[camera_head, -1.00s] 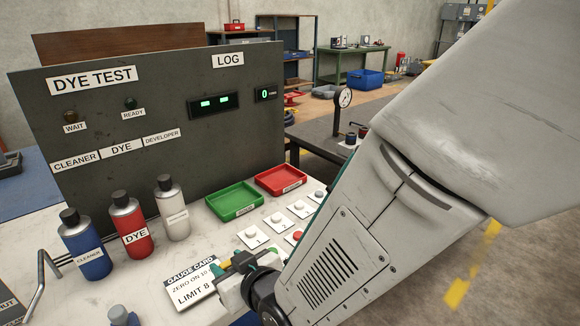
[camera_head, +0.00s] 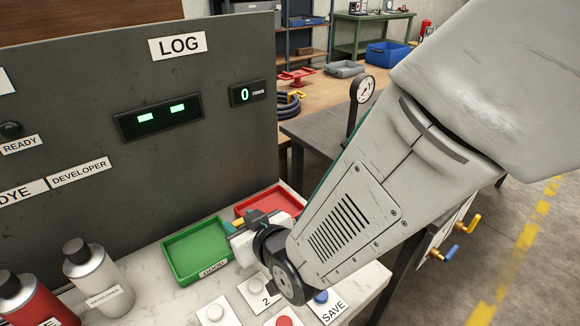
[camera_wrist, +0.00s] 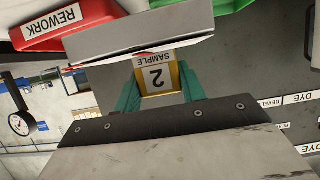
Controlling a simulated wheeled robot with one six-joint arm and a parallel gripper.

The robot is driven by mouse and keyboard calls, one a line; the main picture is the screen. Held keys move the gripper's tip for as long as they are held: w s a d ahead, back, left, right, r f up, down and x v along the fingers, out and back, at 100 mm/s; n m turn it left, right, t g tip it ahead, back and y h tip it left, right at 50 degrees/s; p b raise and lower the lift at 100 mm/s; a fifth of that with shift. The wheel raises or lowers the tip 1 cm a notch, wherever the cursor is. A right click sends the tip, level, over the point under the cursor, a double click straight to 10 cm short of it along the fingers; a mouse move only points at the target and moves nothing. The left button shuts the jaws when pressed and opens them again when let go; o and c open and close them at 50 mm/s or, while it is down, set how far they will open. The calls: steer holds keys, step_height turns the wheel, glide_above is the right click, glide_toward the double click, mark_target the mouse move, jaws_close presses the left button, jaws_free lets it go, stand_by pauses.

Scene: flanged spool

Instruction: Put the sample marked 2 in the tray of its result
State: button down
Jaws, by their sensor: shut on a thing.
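My gripper (camera_wrist: 158,90) is shut on sample 2 (camera_wrist: 156,78), a yellow-edged piece with a white label reading SAMPLE 2, upside down in the wrist view. In the head view my gripper (camera_head: 243,227) is at the right edge of the green tray (camera_head: 192,243) and in front of the red tray (camera_head: 270,199); its exact height above them is unclear. The green tray's label seems to read GOOD. The red tray's label reads REWORK in the wrist view (camera_wrist: 52,20). My arm hides part of the red tray.
A dark panel (camera_head: 70,100) stands behind the trays, with a lit display (camera_head: 160,116) and a counter (camera_head: 247,94) showing 0. Bottles, including a white one (camera_head: 97,275), stand left of the green tray. Buttons, one marked 2 (camera_head: 257,288) and a SAVE plate (camera_head: 333,311), lie in front.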

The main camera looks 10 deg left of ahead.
steer(key=w, duration=0.5)
steer(key=w+f, duration=0.1)
steer(key=w, duration=0.8)
steer(key=shift+w+a+f, duration=0.15)
steer(key=shift+w+a, duration=0.1)
steer(key=shift+w, duration=0.1)
steer(key=shift+w+f, duration=0.1)
steer(key=shift+f, duration=1.65)
steer(key=shift+f, duration=0.1)
steer(key=c, duration=0.8)
jaws_free()
steer(key=shift+f, duration=0.1)
steer(key=shift+c, duration=0.2)
steer(key=shift+r, duration=0.2)
steer(key=v, duration=1.2)
steer(key=shift+f, duration=0.1)
